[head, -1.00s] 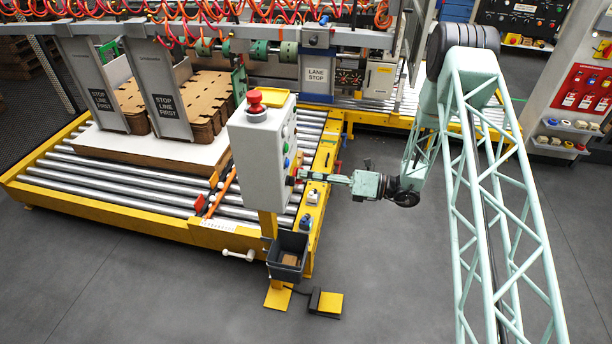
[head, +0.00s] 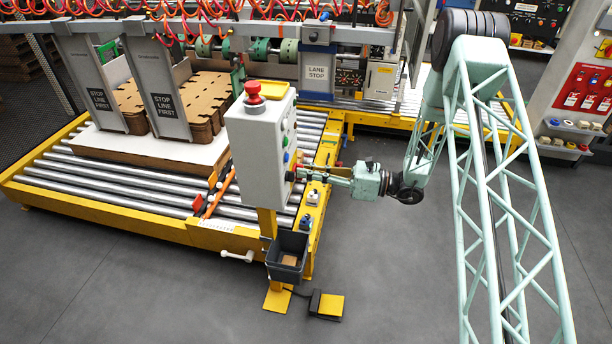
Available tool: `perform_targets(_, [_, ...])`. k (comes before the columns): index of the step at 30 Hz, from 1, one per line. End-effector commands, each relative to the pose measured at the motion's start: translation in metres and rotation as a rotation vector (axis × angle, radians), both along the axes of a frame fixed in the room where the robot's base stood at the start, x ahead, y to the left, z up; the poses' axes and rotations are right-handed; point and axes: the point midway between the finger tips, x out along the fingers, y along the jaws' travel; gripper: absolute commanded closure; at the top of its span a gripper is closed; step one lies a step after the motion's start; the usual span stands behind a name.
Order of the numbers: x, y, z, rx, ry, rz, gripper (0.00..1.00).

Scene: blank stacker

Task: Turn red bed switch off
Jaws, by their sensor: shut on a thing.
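The grey control box (head: 258,150) stands on a yellow post at the front right corner of the roller bed. A row of small coloured knobs and lights runs down its right-hand face, which I see at a steep angle. My gripper (head: 299,174) reaches in from the right, with its tip against the lower part of that face. It is shut on a small dark switch knob (head: 290,176), which looks reddish. The fingers hide most of this knob, and I cannot read its label or its setting.
A red mushroom button (head: 254,92) and a yellow tray sit on top of the box. A dark bin (head: 288,256) hangs below, with a yellow pedal (head: 330,305) on the floor. Cardboard stacks (head: 205,100) lie on the bed. The floor to the right is clear.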

Motion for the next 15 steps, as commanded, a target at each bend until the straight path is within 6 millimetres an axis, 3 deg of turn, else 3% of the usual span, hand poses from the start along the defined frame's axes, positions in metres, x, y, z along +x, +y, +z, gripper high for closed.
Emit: perform_targets(15, [-0.0025,0.0004,-0.003,-0.086,-0.412,0.0,1.0])
